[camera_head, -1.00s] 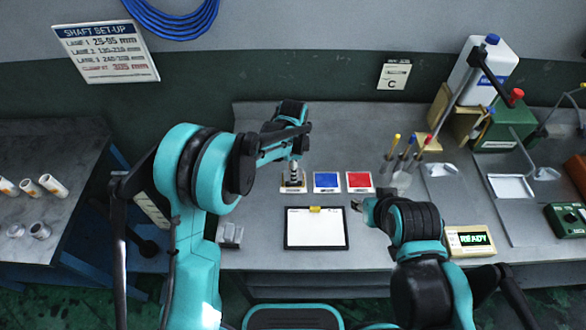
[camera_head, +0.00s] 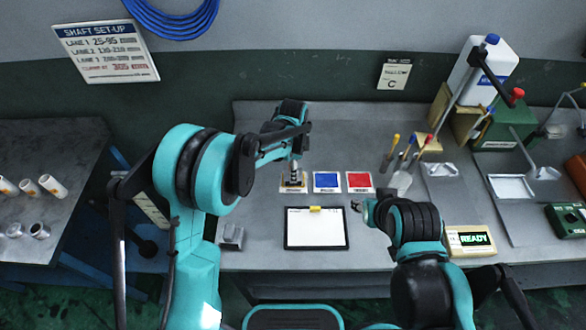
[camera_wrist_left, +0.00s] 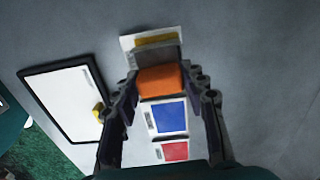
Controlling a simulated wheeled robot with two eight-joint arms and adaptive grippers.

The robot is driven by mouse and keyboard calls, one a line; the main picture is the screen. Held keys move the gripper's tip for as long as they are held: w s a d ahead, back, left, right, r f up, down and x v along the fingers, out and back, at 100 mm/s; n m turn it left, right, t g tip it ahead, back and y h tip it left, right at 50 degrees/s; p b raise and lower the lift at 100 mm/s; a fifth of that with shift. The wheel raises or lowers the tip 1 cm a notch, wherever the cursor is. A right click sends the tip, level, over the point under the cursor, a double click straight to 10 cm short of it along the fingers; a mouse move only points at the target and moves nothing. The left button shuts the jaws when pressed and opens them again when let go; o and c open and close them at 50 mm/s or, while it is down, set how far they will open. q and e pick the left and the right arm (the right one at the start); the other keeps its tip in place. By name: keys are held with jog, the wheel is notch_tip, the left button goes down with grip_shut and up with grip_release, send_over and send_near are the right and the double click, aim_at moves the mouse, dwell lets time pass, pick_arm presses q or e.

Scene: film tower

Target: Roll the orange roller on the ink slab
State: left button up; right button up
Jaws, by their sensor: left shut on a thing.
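My left gripper (camera_wrist_left: 162,108) is shut on the orange roller (camera_wrist_left: 160,80), which shows between its fingers in the left wrist view. The roller is over or on the ink slab (camera_wrist_left: 140,40) with a yellow patch; I cannot tell whether it touches. In the head view this slab (camera_head: 288,188) is the leftmost of three, under my left gripper (camera_head: 295,170), which partly hides it. A blue slab (camera_head: 326,181) and a red slab (camera_head: 360,181) lie to its right. My right gripper (camera_head: 362,210) is right of the clipboard, small in view; its jaws are unclear.
A clipboard with white paper (camera_head: 316,230) lies in front of the slabs. A holder with several coloured-handle tools stands right of the red slab. A READY display box (camera_head: 470,240) is at the front right. The back left of the bench is clear.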

pick_arm(q)
jog(key=shift+r+p, duration=2.1)
jog(key=shift+r, duration=1.35)
